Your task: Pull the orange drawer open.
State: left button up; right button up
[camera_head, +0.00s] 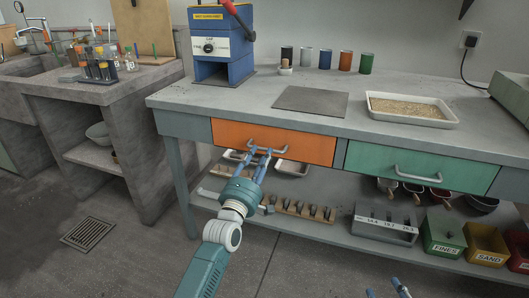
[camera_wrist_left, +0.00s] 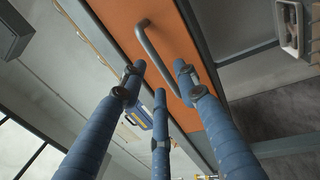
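The orange drawer (camera_head: 285,145) is under the bench top, left of the green drawer, and its front looks flush and closed. Its grey bar handle (camera_head: 252,146) crosses the front. My left gripper (camera_head: 260,156) reaches up to the handle with its blue fingers apart. In the left wrist view the orange front (camera_wrist_left: 125,25) fills the upper middle. The handle (camera_wrist_left: 157,55) shows there between and just beyond the spread fingertips (camera_wrist_left: 159,75); contact cannot be told. My right gripper (camera_head: 386,291) shows only blue fingertips at the bottom edge, apart, with nothing visible between them.
The green drawer (camera_head: 418,170) is shut. The bench top (camera_head: 255,95) holds a blue press (camera_head: 221,45), several cups, a grey plate (camera_head: 312,101) and a tray of grain (camera_head: 410,108). The lower shelf carries a wooden rack (camera_head: 295,207), a grey box and bins. Open floor lies in front.

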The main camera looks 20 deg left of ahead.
aim_at(264, 150)
pick_arm(q)
jog(key=w, duration=0.4)
jog(key=shift+r+b, duration=0.4)
pick_arm(e)
notch_tip(264, 150, up, 6)
jog(key=w+a+t+y, duration=0.1)
jog(key=w+t, duration=0.1)
jog(key=t, duration=0.1)
jog(key=shift+a, duration=0.15)
pick_arm(q)
grip_shut()
